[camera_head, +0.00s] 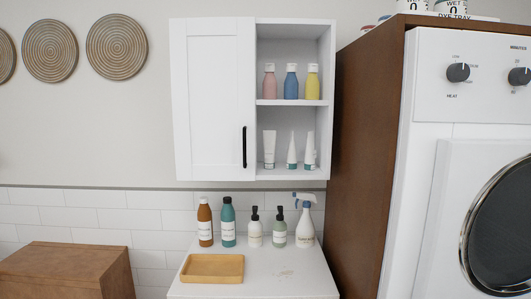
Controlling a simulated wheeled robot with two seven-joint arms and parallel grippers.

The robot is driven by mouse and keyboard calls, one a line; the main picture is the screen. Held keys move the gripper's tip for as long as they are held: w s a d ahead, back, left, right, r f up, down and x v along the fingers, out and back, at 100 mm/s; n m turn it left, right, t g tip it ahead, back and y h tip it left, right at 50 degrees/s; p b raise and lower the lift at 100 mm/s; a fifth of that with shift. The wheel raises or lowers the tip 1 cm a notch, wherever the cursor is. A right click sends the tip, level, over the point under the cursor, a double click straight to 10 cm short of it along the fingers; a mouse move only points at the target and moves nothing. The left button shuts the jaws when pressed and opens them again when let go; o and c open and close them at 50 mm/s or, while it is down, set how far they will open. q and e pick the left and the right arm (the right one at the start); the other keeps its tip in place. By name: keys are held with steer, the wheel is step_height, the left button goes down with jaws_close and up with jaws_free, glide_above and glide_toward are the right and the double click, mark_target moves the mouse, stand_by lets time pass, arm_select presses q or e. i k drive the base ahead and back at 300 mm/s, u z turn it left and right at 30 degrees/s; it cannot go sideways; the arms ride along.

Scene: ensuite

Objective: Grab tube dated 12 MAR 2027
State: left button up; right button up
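Three white tubes stand upright on the lower shelf of the white wall cabinet (213,100): a left tube (269,146), a middle tube (292,148) and a right tube (310,147). The left one looks wider at the top; the other two taper upward. All have teal or dark bands near the base. Any dates on them are too small to read from here. The cabinet's left door is shut, with a black handle (244,147); the right side is open. Neither of my grippers is in view.
Pink (270,83), blue (291,83) and yellow (313,83) bottles stand on the upper shelf. Below, a white counter (325,283) holds several bottles and a wooden tray (212,268). A tall brown panel (365,140) and a white machine (425,130) border the right.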

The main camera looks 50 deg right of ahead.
mark_target(310, 155)
steer(key=i, duration=0.4)
steer(key=z, duration=1.75)
steer(key=i, duration=0.65)
steer(key=u, duration=0.5)
